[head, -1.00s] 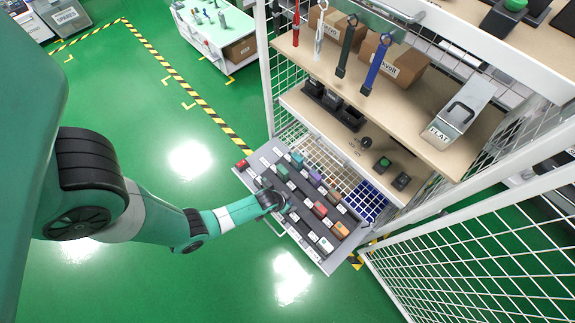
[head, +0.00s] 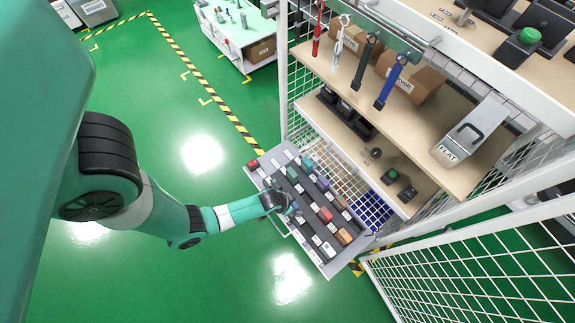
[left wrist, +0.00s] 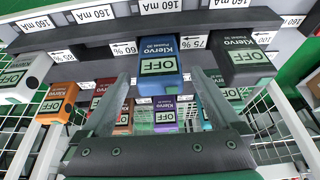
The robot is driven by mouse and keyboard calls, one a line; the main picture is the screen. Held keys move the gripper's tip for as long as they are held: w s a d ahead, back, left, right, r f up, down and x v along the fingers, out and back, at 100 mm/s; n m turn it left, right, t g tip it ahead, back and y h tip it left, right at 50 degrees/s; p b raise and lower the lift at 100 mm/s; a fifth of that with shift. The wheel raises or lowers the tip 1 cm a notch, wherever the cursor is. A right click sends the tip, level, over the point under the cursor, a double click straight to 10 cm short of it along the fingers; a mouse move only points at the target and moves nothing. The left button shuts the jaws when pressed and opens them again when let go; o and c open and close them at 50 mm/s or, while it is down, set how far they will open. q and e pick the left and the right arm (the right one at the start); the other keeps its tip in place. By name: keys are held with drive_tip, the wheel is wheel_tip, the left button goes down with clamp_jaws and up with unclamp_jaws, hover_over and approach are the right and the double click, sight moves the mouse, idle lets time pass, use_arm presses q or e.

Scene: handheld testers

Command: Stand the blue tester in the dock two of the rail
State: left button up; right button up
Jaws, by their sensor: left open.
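The blue tester (left wrist: 157,58) sits in the drawer tray (head: 327,262), with an OFF screen facing the left wrist camera. My left gripper (left wrist: 161,76) is open, and its two fingers show on either side of the blue tester, with no clear grasp. In the head view my left gripper (head: 287,203) is over the drawer's front edge and hides most of this tester. A row of black blocks (head: 346,109) stands on the middle shelf; I cannot tell whether this is the rail, and no dock number is readable. My right gripper is not in view.
Other testers crowd the tray: an orange one (left wrist: 58,102), a purple one (left wrist: 165,115) and a black one (left wrist: 246,62). Tools hang before the upper shelf, including a blue one (head: 391,82). A mesh panel (head: 480,260) stands at the right.

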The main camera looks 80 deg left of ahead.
use_arm(q)
drive_tip(key=p+v, duration=0.3)
drive_tip(key=v, duration=0.5)
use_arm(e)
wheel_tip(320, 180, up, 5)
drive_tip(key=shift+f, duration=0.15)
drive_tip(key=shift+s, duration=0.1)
